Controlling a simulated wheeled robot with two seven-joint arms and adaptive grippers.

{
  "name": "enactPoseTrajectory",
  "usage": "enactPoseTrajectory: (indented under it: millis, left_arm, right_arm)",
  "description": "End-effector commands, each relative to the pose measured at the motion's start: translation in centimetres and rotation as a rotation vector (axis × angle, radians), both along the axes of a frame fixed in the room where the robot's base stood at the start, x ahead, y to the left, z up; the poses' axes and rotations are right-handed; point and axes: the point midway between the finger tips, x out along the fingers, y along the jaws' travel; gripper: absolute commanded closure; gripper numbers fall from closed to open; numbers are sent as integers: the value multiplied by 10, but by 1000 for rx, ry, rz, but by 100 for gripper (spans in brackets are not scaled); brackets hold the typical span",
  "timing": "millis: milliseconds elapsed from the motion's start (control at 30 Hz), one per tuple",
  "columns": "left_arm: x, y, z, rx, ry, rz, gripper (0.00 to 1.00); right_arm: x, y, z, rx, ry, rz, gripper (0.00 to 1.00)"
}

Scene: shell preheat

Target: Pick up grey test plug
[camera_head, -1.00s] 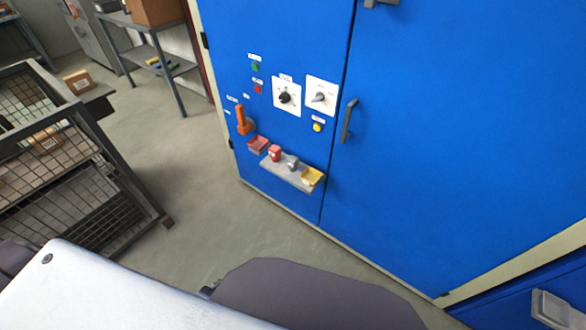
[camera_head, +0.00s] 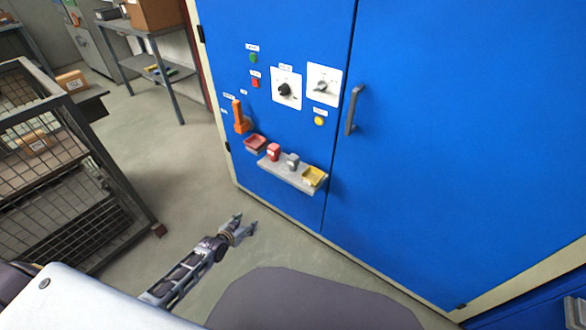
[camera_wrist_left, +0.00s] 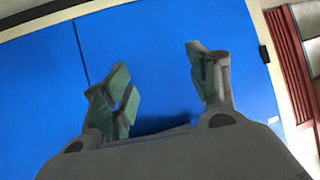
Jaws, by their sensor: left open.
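The grey test plug (camera_head: 292,161) stands on a small grey shelf (camera_head: 283,175) on the blue cabinet front in the head view. A red plug (camera_head: 274,152) is to its left and a yellow tray (camera_head: 313,177) to its right. My left gripper (camera_head: 247,222) is open and empty, below and to the left of the shelf, well apart from the plug. In the left wrist view its fingers (camera_wrist_left: 165,85) are spread before the plain blue cabinet, and the plug does not show there. My right gripper is not in view.
The blue cabinet (camera_head: 450,130) has knobs, buttons and a door handle (camera_head: 353,110). An orange lever (camera_head: 240,117) and a red tray (camera_head: 255,143) are left of the shelf. A wire-mesh cart (camera_head: 70,170) stands at left. The floor between is clear.

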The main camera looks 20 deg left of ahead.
Motion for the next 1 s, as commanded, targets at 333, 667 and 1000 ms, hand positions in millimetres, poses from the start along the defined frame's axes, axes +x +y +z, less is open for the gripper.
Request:
enactPoseTrajectory:
  millis: [333,667,1000]
  left_arm:
    - [53,-26,75,-57,-200,-63,41]
    - [78,-59,152,-115,-376,-137,41]
    - [80,-92,218,-172,-515,-214,41]
  right_arm:
    - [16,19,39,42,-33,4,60]
    - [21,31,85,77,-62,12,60]
    - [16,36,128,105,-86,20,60]
